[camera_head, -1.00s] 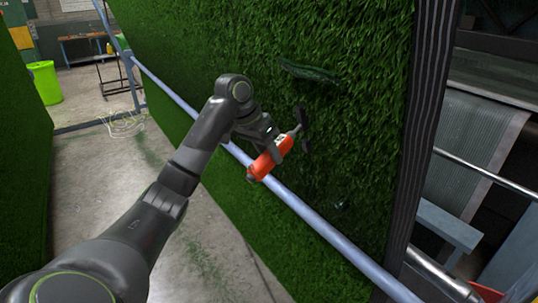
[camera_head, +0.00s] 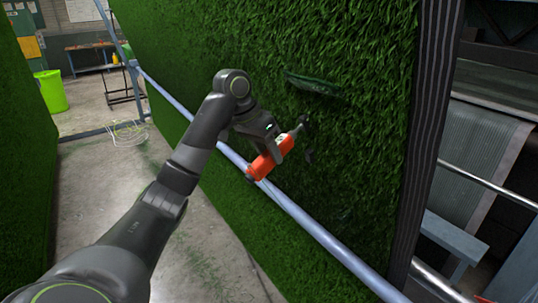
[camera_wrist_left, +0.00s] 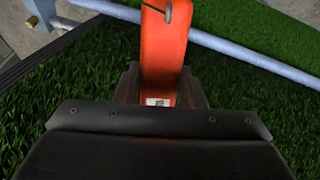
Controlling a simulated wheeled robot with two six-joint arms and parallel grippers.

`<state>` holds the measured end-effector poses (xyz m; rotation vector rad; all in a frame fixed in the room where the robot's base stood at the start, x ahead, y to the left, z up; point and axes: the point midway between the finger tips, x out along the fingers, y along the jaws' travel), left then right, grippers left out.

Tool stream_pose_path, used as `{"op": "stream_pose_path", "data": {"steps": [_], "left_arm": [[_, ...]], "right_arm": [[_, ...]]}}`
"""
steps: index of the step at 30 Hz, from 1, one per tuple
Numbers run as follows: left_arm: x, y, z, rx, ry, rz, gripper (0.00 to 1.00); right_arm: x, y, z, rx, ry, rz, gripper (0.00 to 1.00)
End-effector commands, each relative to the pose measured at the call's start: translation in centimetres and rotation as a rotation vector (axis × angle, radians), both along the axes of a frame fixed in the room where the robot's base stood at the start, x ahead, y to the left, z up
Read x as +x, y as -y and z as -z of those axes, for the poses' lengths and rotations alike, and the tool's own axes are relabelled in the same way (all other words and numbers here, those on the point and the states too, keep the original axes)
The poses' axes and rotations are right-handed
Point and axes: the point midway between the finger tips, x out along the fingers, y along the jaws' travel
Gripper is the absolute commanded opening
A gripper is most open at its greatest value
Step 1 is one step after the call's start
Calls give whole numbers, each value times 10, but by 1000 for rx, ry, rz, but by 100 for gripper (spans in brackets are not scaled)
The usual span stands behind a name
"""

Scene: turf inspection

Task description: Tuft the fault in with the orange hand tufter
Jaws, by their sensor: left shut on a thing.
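My left gripper (camera_head: 271,146) is shut on the orange hand tufter (camera_head: 264,163). The tufter's dark head points up and right and is at the hanging green turf (camera_head: 240,60); I cannot tell whether it touches. In the left wrist view the tufter (camera_wrist_left: 163,50) stands upright between the fingers (camera_wrist_left: 160,92), its head out of sight. A dark slit-like mark with a raised lip (camera_head: 312,84) shows in the turf above and right of the tufter; I cannot tell if it is the fault. My right gripper is not in view.
A pale blue rail (camera_head: 300,214) runs diagonally in front of the turf, below the tufter. A dark striped post (camera_head: 432,130) edges the turf at right. A lime green bin (camera_head: 50,91) stands far left. The concrete floor (camera_head: 110,180) between the turf walls is mostly clear.

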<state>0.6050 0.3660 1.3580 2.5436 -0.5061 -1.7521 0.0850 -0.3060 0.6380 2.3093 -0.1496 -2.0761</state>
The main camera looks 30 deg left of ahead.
Motion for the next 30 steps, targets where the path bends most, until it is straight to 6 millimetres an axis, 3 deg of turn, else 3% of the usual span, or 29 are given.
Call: {"op": "stream_pose_path", "data": {"steps": [10,30], "left_arm": [[-4,-2,-16,-2,7,2,5],[3,2,8,-2,5,1,5]], "right_arm": [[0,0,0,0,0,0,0],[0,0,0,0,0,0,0]]}}
